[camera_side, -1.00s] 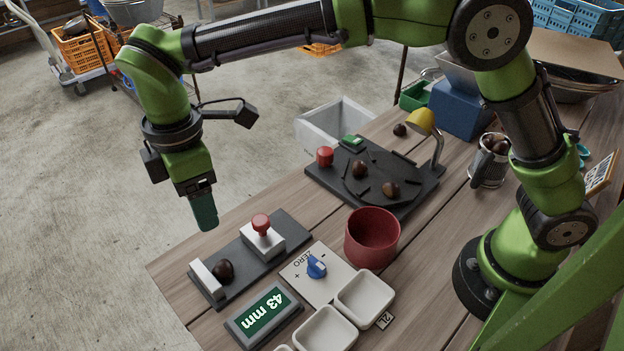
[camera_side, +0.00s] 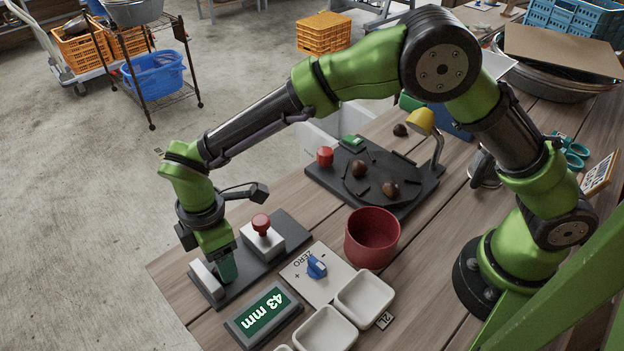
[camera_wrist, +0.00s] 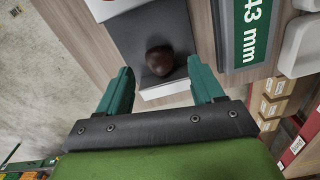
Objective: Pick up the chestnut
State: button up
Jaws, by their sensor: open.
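A dark brown chestnut (camera_wrist: 160,60) lies on the black gauge base (camera_wrist: 143,22), beside a white block (camera_wrist: 165,90). In the side view my gripper's fingers hide it. My gripper (camera_side: 227,278) points down over the base (camera_side: 285,230), close by the white end block (camera_side: 207,279). In the wrist view my gripper's two green fingers (camera_wrist: 161,68) are spread wide, one on each side of the chestnut's line, with a visible gap to it on both sides. The gripper is open and empty.
A white block with a red knob (camera_side: 262,224) stands on the same base. The 43 mm display (camera_side: 264,313) and blue dial (camera_side: 316,266) are close in front. A red cup (camera_side: 371,238), white trays (camera_side: 364,297) and a black turntable with chestnuts (camera_side: 359,169) stand to the right.

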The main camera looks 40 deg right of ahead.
jog(key=shift+f, duration=1.5)
jog(key=c, duration=1.1)
jog(key=shift+a+r, duration=0.1)
